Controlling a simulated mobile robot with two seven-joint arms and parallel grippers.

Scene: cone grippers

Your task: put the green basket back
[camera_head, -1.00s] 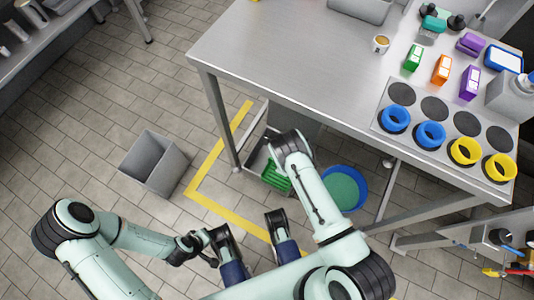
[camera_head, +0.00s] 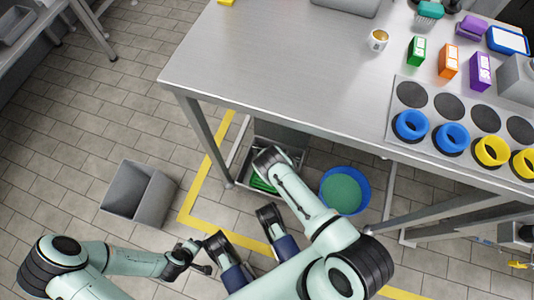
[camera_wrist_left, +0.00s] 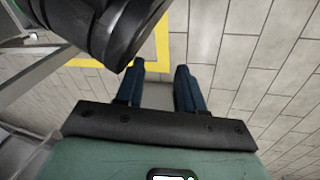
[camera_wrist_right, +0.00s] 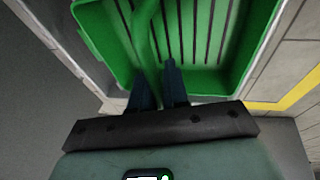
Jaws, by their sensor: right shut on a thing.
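The green basket (camera_head: 262,185) is under the near left part of the steel table, partly hidden by my right arm. It appears to be inside a grey container. In the right wrist view the basket (camera_wrist_right: 228,80) fills the upper part, with its slotted floor and a green handle. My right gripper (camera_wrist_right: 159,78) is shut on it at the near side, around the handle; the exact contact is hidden. The head view hides that gripper behind my arm. My left gripper (camera_head: 203,256) is open and empty over the floor, and its parted blue fingers show in the left wrist view (camera_wrist_left: 156,75).
A grey bin (camera_head: 138,195) stands on the floor left of the yellow line (camera_head: 205,172). A blue tub (camera_head: 365,185) with a green inside stands right of the basket. The table (camera_head: 280,75) and its legs are close above. Open floor lies left.

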